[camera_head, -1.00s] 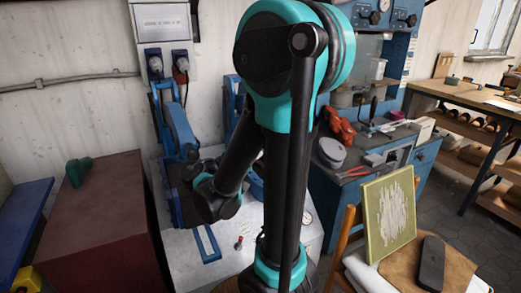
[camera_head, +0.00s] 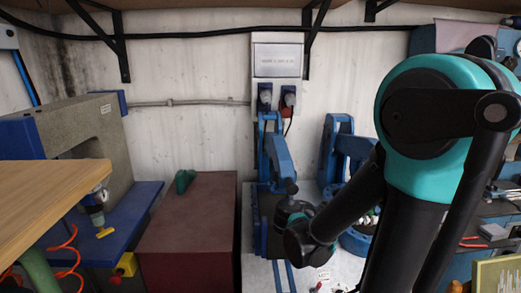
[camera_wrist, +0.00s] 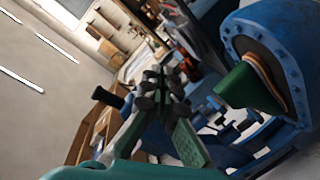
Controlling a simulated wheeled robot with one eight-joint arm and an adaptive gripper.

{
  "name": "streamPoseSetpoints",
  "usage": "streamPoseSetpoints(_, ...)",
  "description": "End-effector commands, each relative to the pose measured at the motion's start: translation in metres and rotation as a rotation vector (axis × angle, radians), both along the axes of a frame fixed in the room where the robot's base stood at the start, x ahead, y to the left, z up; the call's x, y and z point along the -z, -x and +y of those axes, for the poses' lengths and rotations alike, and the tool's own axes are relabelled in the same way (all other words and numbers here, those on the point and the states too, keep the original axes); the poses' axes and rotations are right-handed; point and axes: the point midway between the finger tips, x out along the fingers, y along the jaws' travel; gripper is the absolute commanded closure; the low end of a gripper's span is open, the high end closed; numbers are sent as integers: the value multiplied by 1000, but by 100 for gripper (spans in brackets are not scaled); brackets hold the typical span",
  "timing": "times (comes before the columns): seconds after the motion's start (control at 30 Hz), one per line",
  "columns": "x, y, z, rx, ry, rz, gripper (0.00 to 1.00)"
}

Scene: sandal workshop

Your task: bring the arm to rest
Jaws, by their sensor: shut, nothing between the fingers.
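My arm stands folded on the right of the head view, with its large teal elbow high and the forearm sloping down to the left. Its end is near a blue machine (camera_head: 278,160) at the wall, and I cannot make out the fingers there. In the wrist view my gripper (camera_wrist: 165,92), with dark knobby joints and green parts, is shut with nothing held. A blue round machine part (camera_wrist: 262,42) with a green piece on its face is to the right of the fingers; I cannot tell how far apart they are.
A dark red cabinet (camera_head: 190,232) with a green object (camera_head: 184,181) on top stands left of the arm. A wooden board edge (camera_head: 45,205) juts in at the left, before a grey press (camera_head: 85,135). A wall socket box (camera_head: 278,60) hangs above the blue machine.

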Motion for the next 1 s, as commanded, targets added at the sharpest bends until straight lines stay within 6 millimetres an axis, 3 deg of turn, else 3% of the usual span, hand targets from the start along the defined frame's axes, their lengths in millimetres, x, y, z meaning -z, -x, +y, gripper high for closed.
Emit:
streamPoseSetpoints(0.07, 35, 6, -8, -50, -144, 154, 100)
streamPoseSetpoints(0.17, 78, 12, -3, -148, -330, 318, 100)
streamPoseSetpoints(0.3, 129, 22, 22, -328, -580, 474, 100)
streamPoseSetpoints(0.4, 155, 27, 50, -483, -743, 528, 100)
streamPoseSetpoints(0.53, 172, 28, 89, -679, -902, 530, 100)
streamPoseSetpoints(0.7, 174, 23, 123, -853, -1006, 482, 100)
streamPoseSetpoints(1.0, 172, 20, 134, -914, -1033, 457, 100)
